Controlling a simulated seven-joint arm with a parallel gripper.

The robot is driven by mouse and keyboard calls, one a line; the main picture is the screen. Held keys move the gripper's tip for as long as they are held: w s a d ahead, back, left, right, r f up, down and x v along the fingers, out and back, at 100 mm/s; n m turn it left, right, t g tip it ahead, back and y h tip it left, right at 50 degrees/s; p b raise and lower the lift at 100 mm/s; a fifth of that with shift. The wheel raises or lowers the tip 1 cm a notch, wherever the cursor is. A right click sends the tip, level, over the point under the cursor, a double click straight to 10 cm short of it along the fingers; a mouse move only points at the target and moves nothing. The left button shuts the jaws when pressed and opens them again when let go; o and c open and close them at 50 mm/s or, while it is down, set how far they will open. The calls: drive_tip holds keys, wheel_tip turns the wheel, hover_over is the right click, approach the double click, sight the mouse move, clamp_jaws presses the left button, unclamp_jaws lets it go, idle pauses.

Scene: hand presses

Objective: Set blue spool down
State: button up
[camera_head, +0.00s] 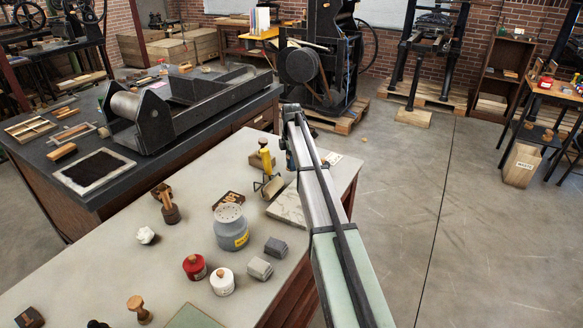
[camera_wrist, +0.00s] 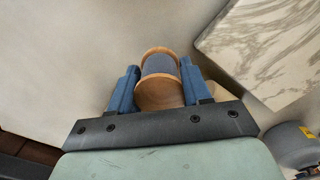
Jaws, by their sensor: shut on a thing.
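The blue spool (camera_wrist: 159,66) has wooden end discs and dark blue winding. In the wrist view it sits between the two blue fingers of my gripper (camera_wrist: 157,85), which is shut on it. Pale grey tabletop (camera_wrist: 60,50) shows around it; I cannot tell whether the spool touches the surface. In the head view my gripper (camera_head: 290,158) is at the far right part of the pale table (camera_head: 110,275), mostly behind my own arm. I cannot make out the spool there.
A marble slab (camera_wrist: 270,50) lies to the right of the spool; in the head view my arm partly covers it. A yellow-handled roller (camera_head: 268,175), a grey-blue can (camera_head: 231,230) and grey blocks (camera_head: 260,268) are nearby. Free tabletop shows left of the spool.

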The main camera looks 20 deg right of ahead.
drive_tip(key=shift+f, duration=1.4)
drive_tip(key=shift+f, duration=0.1)
drive_tip(key=o, duration=0.8)
drive_tip(key=shift+c, duration=0.2)
wheel_tip(320, 180, up, 12)
drive_tip(key=shift+r, duration=0.15)
